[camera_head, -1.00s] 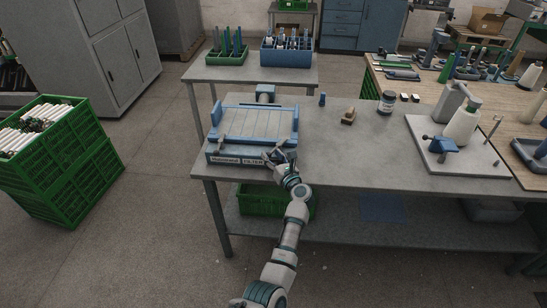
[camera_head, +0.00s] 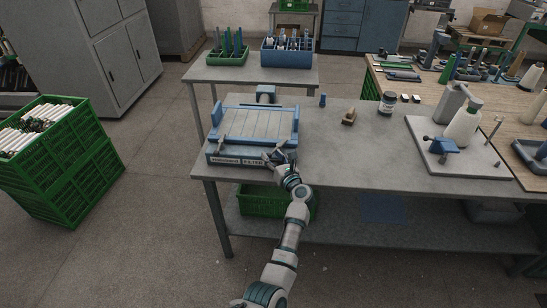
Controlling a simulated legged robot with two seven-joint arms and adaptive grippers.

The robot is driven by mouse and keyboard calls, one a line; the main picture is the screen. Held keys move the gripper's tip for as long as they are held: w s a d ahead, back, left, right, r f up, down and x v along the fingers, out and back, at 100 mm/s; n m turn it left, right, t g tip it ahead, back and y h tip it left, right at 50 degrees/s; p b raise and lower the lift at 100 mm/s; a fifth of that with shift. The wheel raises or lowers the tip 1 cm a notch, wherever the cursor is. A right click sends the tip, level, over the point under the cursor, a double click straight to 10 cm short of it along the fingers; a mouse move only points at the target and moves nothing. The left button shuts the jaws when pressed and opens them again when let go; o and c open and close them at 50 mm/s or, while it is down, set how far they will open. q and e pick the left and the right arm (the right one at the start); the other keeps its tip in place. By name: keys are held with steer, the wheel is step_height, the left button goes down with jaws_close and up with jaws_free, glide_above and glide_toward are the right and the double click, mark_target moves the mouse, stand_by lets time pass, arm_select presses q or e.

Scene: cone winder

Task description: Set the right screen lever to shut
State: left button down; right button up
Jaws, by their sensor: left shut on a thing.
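The blue and grey screen unit (camera_head: 252,125) sits on the left end of the grey table, with labels along its front edge. A small left lever (camera_head: 220,145) stands at its front left corner. My left gripper (camera_head: 279,155) is at the unit's front right corner, where the right screen lever is. It is shut on the lever, which my fingers mostly hide, so its exact angle is hard to tell. My right gripper is not in view.
The grey table (camera_head: 350,155) has free room right of the unit. A wooden block (camera_head: 348,117), a dark jar (camera_head: 387,103) and a small blue piece (camera_head: 322,100) stand there. A plate with a cone (camera_head: 462,126) is further right. Green crates (camera_head: 65,160) stand at left.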

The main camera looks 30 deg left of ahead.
arm_select(q)
steer(key=shift+w+r, duration=0.15)
steer(key=shift+r, duration=0.35)
steer(key=c, duration=0.7)
jaws_free()
steer(key=shift+o, duration=1.1)
steer(key=shift+w+f, duration=0.25)
steer(key=shift+f, duration=0.1)
steer(key=shift+a+f, duration=0.15)
steer(key=shift+f, duration=0.05)
steer(key=shift+s, duration=0.2)
steer(key=v, duration=1.1)
steer(key=shift+d, duration=0.45)
